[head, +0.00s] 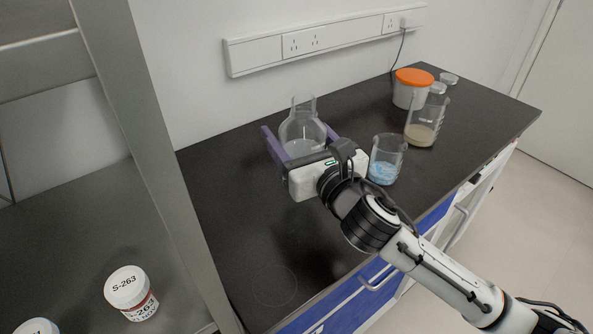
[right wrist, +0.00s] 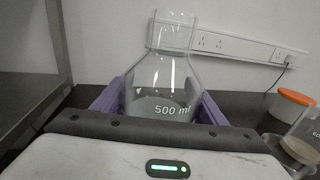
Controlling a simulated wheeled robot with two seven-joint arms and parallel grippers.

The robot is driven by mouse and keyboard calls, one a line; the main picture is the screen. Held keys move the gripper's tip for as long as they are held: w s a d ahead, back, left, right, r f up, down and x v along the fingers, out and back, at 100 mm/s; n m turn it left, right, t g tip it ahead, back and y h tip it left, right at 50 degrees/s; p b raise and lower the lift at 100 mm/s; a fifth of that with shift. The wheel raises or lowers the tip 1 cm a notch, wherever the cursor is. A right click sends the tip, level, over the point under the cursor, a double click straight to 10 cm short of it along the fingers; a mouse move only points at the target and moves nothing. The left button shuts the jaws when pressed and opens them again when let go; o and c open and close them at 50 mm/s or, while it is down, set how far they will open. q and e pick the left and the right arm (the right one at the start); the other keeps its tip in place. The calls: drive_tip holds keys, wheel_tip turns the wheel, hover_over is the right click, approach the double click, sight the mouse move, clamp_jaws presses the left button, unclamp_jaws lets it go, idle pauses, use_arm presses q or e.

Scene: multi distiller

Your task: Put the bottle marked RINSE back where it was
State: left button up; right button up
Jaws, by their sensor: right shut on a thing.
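My right gripper (head: 299,135) is shut on a clear glass bottle (head: 301,120) with a narrow neck and greyish contents, one purple finger on each side. The bottle is upright over the back of the dark counter. In the right wrist view the bottle (right wrist: 163,82) shows a "500 ml" mark between the fingers. No RINSE mark is readable on it. Its base is hidden, so I cannot tell whether it touches the counter. A faint round outline (head: 274,286) shows on the counter's front left. My left gripper is not in view.
A beaker of blue material (head: 384,172) stands right beside my gripper. A flask with tan contents (head: 421,134) and an orange-lidded tub (head: 410,92) stand farther right. A grey frame post (head: 150,150) bounds the counter's left; an S-263 jar (head: 131,298) stands beyond it. The front-left counter is clear.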

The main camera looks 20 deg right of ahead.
drive_tip(key=shift+f+b, duration=0.7)
drive_tip(key=shift+f, duration=2)
drive_tip(key=shift+f, duration=0.2)
drive_tip(key=o, duration=1.7)
drive_tip(key=shift+f, duration=0.1)
drive_tip(key=s, duration=0.4)
drive_tip(key=s+d, duration=0.1)
drive_tip(key=s, duration=0.3)
drive_tip(key=s+d, duration=0.1)
drive_tip(key=s, duration=0.3)
drive_tip(key=shift+b, duration=0.3)
